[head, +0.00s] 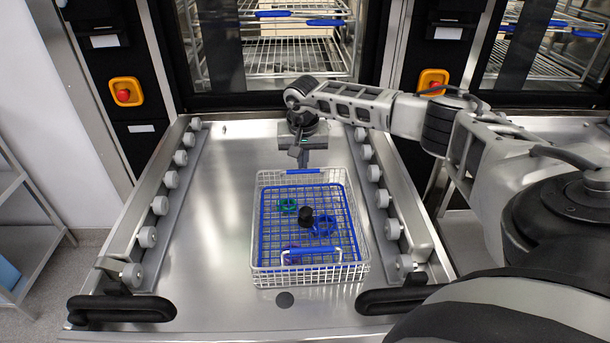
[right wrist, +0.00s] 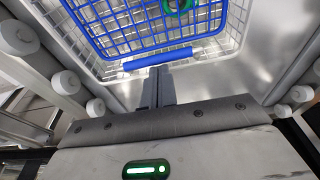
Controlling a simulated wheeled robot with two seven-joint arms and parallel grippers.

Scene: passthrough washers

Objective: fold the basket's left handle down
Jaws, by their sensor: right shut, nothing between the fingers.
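The wire basket (head: 258,225) sits on the steel table between the roller rails, with a blue grid over its top. Its far blue handle (head: 303,171) lies along the far rim; it also shows in the right wrist view (right wrist: 157,59). Its near blue handle (head: 318,250) shows just inside the near rim; I cannot tell how far it is tilted. My right gripper (head: 300,162) points down just beyond the far handle, shut and empty. In the right wrist view its fingers (right wrist: 157,85) end close to that handle; contact is unclear. My left gripper is not in view.
A green ring (head: 287,205), a blue wheel-like part (head: 324,224) and a black knob (head: 306,215) show at the basket. Roller rails (head: 160,205) flank the table (head: 205,235). Washer chambers with wire racks (head: 290,52) stand behind. Bare steel lies left of the basket.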

